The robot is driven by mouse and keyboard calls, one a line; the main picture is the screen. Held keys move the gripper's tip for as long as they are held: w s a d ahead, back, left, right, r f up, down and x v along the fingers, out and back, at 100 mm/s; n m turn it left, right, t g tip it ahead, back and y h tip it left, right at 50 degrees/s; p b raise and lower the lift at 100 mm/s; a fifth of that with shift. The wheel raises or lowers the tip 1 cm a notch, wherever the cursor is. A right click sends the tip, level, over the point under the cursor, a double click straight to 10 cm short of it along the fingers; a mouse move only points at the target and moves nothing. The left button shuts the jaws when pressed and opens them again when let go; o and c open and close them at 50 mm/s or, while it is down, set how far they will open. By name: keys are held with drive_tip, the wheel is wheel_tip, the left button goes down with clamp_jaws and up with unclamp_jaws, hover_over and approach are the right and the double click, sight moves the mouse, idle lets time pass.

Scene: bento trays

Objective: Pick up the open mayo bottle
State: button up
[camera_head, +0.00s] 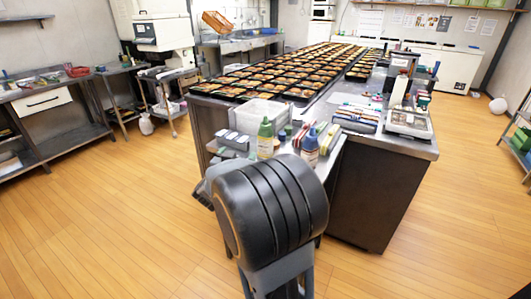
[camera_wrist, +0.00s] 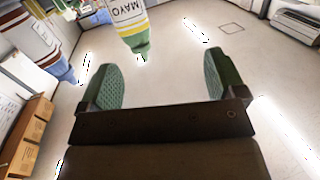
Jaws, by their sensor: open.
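The mayo bottle (camera_head: 265,140) is pale with a green top. It stands at the near end of the counter in the head view. In the wrist view the mayo bottle (camera_wrist: 127,14) shows upside down at the top edge, with its MAYO label, a yellow band and the green top pointing down the picture. My gripper (camera_wrist: 162,75) is open and empty, with its two green pads apart. The bottle is beyond the fingertips, in line with the gap but nearer the left finger, and not touched. The bottle's lower part is cut off there. In the head view my arm hides the gripper.
A bottle with a blue top (camera_head: 310,147) stands right of the mayo bottle and also shows in the wrist view (camera_wrist: 38,38). A clear bin (camera_head: 258,113) is behind them. Filled trays cover the long counter. A scale (camera_head: 408,122) sits at right. Wooden floor (camera_head: 110,220) is clear at left.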

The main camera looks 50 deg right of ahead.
sight(263, 141)
drive_tip(key=d+g, duration=0.1)
drive_tip(key=d, duration=0.2)
drive_tip(key=d+m+h, duration=0.1)
drive_tip(key=d, duration=0.2)
drive_tip(key=d+f+g+b, duration=0.1)
drive_tip(key=d, duration=0.2)
drive_tip(key=shift+f+m+g+h, duration=0.1)
drive_tip(key=shift+m+g+h, duration=0.2)
drive_tip(key=shift+h, duration=0.1)
drive_tip(key=shift+b+x, duration=0.35)
drive_tip(key=shift+x, duration=3)
drive_tip(key=shift+a, duration=0.1)
drive_tip(key=c, duration=0.7)
